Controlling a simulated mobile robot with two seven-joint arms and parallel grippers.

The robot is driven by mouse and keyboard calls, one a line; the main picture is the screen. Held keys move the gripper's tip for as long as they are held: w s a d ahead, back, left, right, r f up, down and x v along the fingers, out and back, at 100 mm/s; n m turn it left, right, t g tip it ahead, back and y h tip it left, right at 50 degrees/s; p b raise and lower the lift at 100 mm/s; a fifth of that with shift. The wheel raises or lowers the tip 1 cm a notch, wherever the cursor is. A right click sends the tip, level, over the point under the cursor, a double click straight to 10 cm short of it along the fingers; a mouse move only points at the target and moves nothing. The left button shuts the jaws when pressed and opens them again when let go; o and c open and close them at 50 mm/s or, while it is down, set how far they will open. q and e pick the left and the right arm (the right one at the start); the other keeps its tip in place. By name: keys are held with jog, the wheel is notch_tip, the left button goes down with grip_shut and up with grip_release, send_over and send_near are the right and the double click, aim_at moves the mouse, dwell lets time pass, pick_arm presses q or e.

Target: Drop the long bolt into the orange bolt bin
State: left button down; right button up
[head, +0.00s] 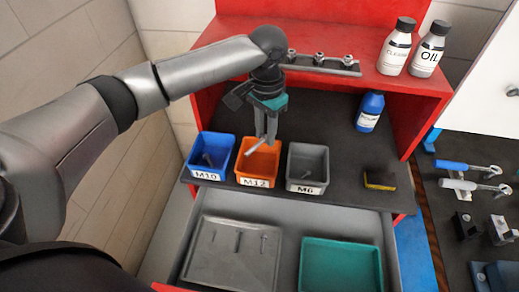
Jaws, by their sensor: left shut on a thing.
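My left gripper (268,136) points down over the back part of the orange bolt bin (246,182), which is labelled M12. It is shut on the long bolt (254,148), a grey rod that slants down to the left from the fingertips. The bolt shows against the inside of the orange bin; I cannot tell whether it touches the bin. My right gripper is not in view.
A blue M10 bin (207,174) with a bolt inside stands left, and a grey M6 bin (307,187) stands right. A blue bottle (370,112) and a yellow-black block (379,179) are further right. Below, an open drawer holds a grey tray (205,267) and a teal tray (341,267).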

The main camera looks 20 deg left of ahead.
pick_arm(q)
notch_tip(320, 180, up, 2)
jog(key=w+a+m+p, duration=0.2)
jog(key=w+a+p, duration=0.1)
jog(key=p, duration=0.2)
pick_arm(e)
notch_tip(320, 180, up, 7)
pick_arm(q)
notch_tip(320, 180, down, 6)
jog(key=b, duration=0.8)
jog(key=shift+s, duration=0.25)
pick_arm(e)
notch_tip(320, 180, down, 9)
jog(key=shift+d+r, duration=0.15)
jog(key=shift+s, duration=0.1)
pick_arm(q)
jog(key=c, duration=0.6)
grip_release()
jog(key=shift+r, duration=0.1)
notch_tip(320, 180, up, 15)
jog(key=shift+r, duration=0.1)
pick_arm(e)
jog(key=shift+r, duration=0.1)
pick_arm(q)
jog(key=shift+d, duration=0.1)
